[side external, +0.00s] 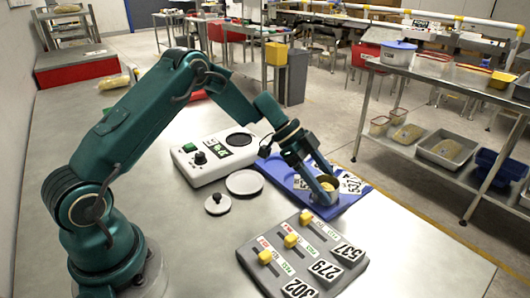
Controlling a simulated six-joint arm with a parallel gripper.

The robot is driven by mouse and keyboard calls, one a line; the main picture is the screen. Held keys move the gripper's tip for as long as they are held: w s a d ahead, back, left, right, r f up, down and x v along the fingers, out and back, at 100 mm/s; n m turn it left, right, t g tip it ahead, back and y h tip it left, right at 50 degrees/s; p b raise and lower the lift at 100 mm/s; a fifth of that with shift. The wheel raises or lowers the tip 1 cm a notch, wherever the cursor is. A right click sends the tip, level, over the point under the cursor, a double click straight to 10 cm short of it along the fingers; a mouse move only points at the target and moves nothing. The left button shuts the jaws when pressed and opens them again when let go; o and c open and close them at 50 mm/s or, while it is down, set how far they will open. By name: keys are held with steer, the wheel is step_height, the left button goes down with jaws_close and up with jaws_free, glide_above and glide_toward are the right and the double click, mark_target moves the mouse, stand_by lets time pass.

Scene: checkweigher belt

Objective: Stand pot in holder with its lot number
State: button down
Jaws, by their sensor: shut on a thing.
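My gripper (325,190) is at the blue tray (355,200), shut on a small pot (326,185) with a yellowish top. The fingers hide much of the pot, and I cannot tell whether it touches the tray. White number cards (351,184) stand on the tray around the gripper; the one to the right appears to read 537. Other cards are partly hidden by my gripper. A grey panel (262,238) in front of the tray has three yellow sliders and plates reading 302 (299,289), 279 (325,270) and 537 (348,252).
A white device (205,160) with a display, a black knob and a dark round plate stands behind left of the tray. A white disc (244,182) and a small white knobbed lid (217,203) lie on the metal table. The table's right front is clear.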

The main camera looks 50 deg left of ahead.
steer(key=shift+f, duration=0.7)
steer(key=shift+f, duration=0.15)
steer(key=shift+c, duration=0.2)
jaws_free()
